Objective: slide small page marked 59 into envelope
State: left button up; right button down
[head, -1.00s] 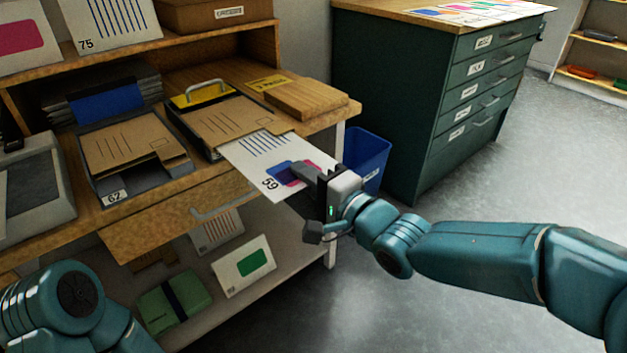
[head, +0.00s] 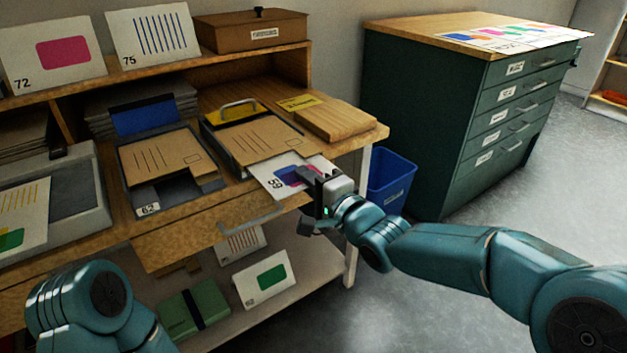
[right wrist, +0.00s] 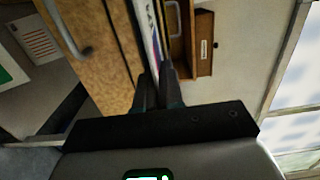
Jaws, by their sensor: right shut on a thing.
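The small page marked 59 (head: 270,180) is white with blue and pink shapes. Its far part is hidden at the brown envelope (head: 258,140), and its near part sticks out over the desk's front edge. The envelope lies on a dark tray with a yellow label and handle. My right gripper (head: 312,182) is shut on the near right edge of the page. In the right wrist view the page (right wrist: 152,40) shows edge-on between the fingers (right wrist: 158,85). My left arm shows at the lower left in the head view, but its gripper is out of view.
A second envelope (head: 160,158) lies on a tray marked 62, to the left. A wooden block (head: 337,122) lies right of the page's envelope. A blue bin (head: 390,184) stands beside the desk, near my right arm. A green drawer cabinet (head: 420,110) stands behind. Open floor lies at the right.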

aim_at(286, 160)
jog(key=shift+p+x, duration=1.55)
jog(key=shift+x, duration=1.45)
jog(key=shift+p+x, duration=0.6)
jog(key=shift+x, duration=0.45)
jog(key=shift+w+d, duration=0.1)
jog(key=shift+d, duration=0.05)
jog(key=c, duration=1.2)
grip_release()
